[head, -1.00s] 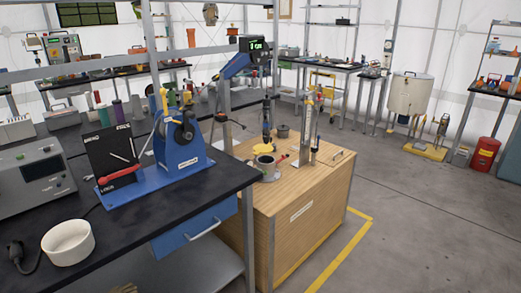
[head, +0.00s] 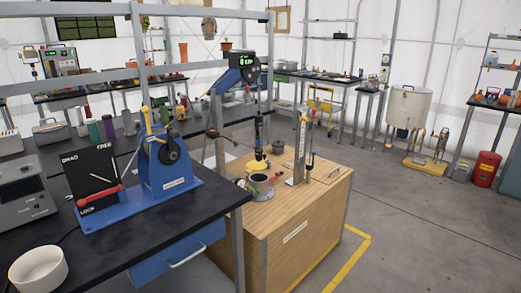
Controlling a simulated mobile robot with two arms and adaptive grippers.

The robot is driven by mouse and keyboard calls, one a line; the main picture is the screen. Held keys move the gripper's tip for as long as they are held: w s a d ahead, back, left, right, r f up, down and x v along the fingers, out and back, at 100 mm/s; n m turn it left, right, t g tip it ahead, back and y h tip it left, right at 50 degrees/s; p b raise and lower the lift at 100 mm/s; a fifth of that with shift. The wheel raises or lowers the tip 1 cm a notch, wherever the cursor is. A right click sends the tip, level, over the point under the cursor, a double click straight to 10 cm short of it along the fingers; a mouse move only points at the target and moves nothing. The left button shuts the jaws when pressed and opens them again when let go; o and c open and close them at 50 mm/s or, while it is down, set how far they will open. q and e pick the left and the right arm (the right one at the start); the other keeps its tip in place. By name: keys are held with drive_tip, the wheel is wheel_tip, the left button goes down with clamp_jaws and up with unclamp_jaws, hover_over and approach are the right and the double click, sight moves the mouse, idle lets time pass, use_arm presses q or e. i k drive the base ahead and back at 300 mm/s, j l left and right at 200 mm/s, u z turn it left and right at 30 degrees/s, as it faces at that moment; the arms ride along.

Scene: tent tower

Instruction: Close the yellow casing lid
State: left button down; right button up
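A small yellow piece (head: 253,167), which may be the yellow casing lid, is on the wooden cabinet (head: 297,208) behind a dark round cup (head: 262,187). It is partly hidden, and I cannot tell whether it is hinged to anything or how far open it is. A dark vertical tool (head: 259,135) hangs from a blue arm with a green display (head: 245,68) just above this spot. Neither of my grippers is in view.
A black-topped bench (head: 150,222) on the left holds a blue stand (head: 168,175), a grey instrument (head: 25,190) and a white bowl (head: 38,268). A metal post (head: 301,150) rises from the cabinet. Grey floor (head: 420,235) is free on the right.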

sight(252, 165)
drive_tip(key=i+l+u, duration=0.1)
drive_tip(key=i+l, duration=0.35)
drive_tip(key=i+l+u, duration=0.1)
drive_tip(key=i+l, duration=0.35)
drive_tip(key=l, duration=0.15)
drive_tip(key=i+l, duration=0.4)
drive_tip(key=l, duration=0.15)
drive_tip(key=u, duration=0.05)
